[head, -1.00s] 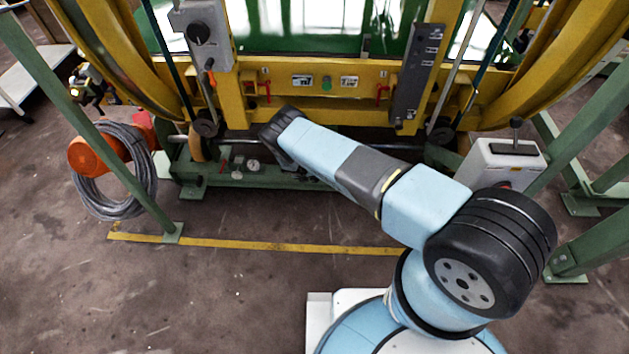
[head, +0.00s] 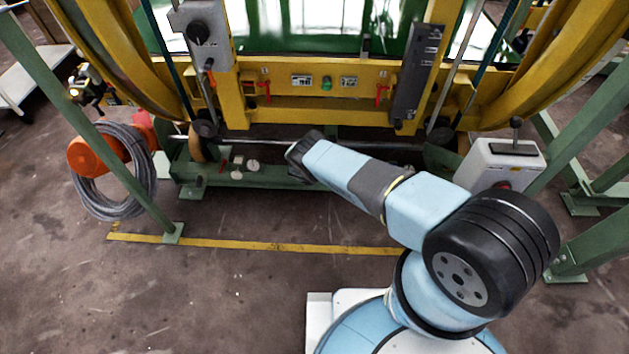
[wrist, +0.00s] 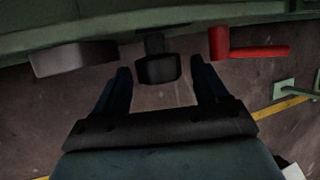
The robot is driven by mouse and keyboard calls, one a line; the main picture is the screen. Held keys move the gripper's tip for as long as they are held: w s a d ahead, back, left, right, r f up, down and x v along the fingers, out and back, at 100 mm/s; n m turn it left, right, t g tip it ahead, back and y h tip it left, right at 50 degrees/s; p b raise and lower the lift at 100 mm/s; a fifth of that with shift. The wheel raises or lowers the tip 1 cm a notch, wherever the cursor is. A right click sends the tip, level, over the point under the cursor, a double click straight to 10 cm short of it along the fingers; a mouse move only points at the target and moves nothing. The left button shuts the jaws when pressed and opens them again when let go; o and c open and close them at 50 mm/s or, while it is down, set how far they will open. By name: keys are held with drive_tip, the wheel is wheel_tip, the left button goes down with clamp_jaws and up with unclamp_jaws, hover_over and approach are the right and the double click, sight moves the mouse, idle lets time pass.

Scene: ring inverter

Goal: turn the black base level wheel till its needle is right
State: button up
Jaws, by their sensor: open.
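In the wrist view my gripper (wrist: 160,66) is open, with one dark finger on each side of a black knob-like wheel (wrist: 158,70). The wheel hangs from a short stem on the green base (wrist: 100,14) and lies between the fingertips in the picture. I cannot tell whether the fingers touch it. In the head view my wrist hides the gripper, and I cannot make out this wheel. Small pale round dials (head: 252,164) sit on the green base (head: 210,180); their needles are too small to read.
A red lever (wrist: 247,50) is right of the wheel and a grey block (wrist: 75,58) left of it, both close to the fingers. A coiled grey cable (head: 115,180) hangs at the left.

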drive_tip(key=c, duration=1.1)
drive_tip(key=shift+o, duration=0.2)
drive_tip(key=shift+d, duration=0.1)
drive_tip(key=shift+y, duration=0.3)
drive_tip(key=m+y, duration=0.1)
drive_tip(key=y, duration=0.2)
drive_tip(key=d+y, duration=0.1)
drive_tip(key=y, duration=0.3)
drive_tip(key=m+y, duration=0.1)
drive_tip(key=y, duration=0.3)
drive_tip(key=shift+s+d+f+m+t, duration=0.1)
drive_tip(key=shift+d+f+m+t, duration=0.1)
drive_tip(key=shift+m+t, duration=0.1)
